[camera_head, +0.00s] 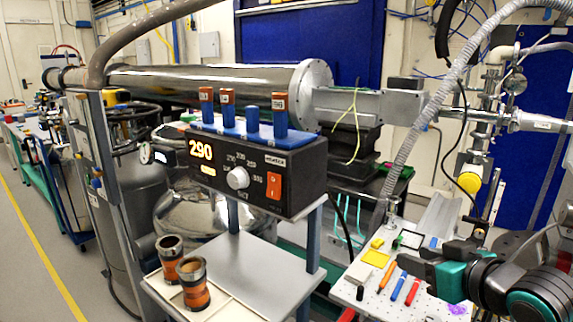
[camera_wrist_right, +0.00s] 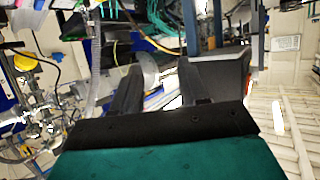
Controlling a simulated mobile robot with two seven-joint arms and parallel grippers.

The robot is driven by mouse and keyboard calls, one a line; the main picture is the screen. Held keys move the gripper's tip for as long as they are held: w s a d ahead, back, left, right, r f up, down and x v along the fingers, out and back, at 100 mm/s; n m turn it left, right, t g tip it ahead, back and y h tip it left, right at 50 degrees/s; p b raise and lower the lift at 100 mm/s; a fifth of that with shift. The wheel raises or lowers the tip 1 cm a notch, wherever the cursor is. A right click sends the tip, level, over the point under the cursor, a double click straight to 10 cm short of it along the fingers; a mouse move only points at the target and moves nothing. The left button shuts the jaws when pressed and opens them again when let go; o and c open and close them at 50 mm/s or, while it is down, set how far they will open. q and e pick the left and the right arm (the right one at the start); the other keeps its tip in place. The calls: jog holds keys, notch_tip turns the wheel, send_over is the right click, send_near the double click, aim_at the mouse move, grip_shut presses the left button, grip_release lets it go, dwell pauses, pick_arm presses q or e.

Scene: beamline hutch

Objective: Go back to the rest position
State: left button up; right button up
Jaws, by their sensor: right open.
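My right gripper (camera_head: 404,261) is at the lower right of the head view, over the right part of a white perforated board (camera_head: 345,291). Its black fingers point left, and teal and black arm parts lie behind them. In the right wrist view the two dark fingers (camera_wrist_right: 160,75) stand apart with nothing held between them. My left gripper is not in the head view.
A black control box (camera_head: 255,170) reading 290 stands on a shelf, with a blue rack of capped vials on top. Two orange-banded cups (camera_head: 193,283) stand at lower left. Coloured pens (camera_head: 398,286) lie on the board near my right gripper. A ribbed hose (camera_head: 420,125) rises behind.

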jog(key=s+a+f+g+h, duration=0.2)
jog(key=s+a+f+g, duration=0.15)
jog(key=s+f, duration=0.75)
jog(key=s+d+f+m+g+h, duration=0.1)
jog(key=s+f+g, duration=0.2)
jog(key=s+f, duration=0.35)
jog(key=s+f+m+g+h, duration=0.1)
jog(key=s+f+g, duration=0.2)
jog(key=s, duration=0.7)
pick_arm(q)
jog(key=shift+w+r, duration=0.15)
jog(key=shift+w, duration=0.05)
pick_arm(e)
jog(key=w+a+f+t+y, duration=0.1)
jog(key=w+a+f+t, duration=0.1)
jog(key=w+f+t, duration=0.5)
jog(key=shift+w+a+f+n+y, duration=0.35)
jog(key=shift+w+f, duration=0.35)
jog(key=shift+f, duration=0.25)
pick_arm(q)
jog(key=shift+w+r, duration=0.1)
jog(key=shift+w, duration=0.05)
pick_arm(e)
jog(key=shift+t, duration=0.25)
